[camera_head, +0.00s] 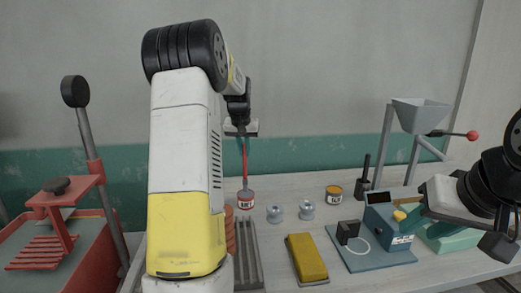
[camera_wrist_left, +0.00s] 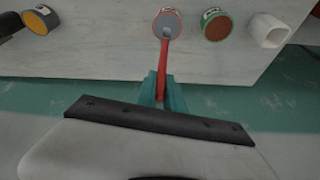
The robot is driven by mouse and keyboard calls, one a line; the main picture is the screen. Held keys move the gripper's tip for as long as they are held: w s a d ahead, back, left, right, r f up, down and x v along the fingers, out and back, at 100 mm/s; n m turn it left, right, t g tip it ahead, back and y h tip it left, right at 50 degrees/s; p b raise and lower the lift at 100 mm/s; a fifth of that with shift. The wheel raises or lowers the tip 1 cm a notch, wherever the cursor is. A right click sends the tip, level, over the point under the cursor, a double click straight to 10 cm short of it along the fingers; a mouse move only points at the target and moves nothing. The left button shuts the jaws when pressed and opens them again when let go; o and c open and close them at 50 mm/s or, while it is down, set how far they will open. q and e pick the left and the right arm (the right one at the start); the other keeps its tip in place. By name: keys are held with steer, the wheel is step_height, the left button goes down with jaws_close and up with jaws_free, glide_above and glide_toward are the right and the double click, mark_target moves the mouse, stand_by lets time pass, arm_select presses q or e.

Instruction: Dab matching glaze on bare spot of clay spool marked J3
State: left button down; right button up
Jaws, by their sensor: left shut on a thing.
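My left gripper (camera_head: 241,130) is shut on the red handle of a brush (camera_head: 244,160), which hangs upright. In the left wrist view the brush (camera_wrist_left: 164,68) reaches down to a red-rimmed pot with grey glaze (camera_wrist_left: 167,24); its tip is at the glaze. The same pot (camera_head: 246,200) has a label too small to read. I cannot read a J3 mark or see a bare spot. My right gripper (camera_head: 497,246) is at the right edge, its jaws unclear.
A green pot (camera_wrist_left: 217,25) shows in the wrist view. A yellow block (camera_head: 306,257), a blue device (camera_head: 390,228) and a hopper (camera_head: 420,113) are to the right. A red press (camera_head: 65,210) is left.

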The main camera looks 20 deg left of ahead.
arm_select(q)
steer(key=shift+f, duration=0.6)
stand_by(1.6)
steer(key=shift+r, duration=0.1)
steer(key=shift+r, duration=3.5)
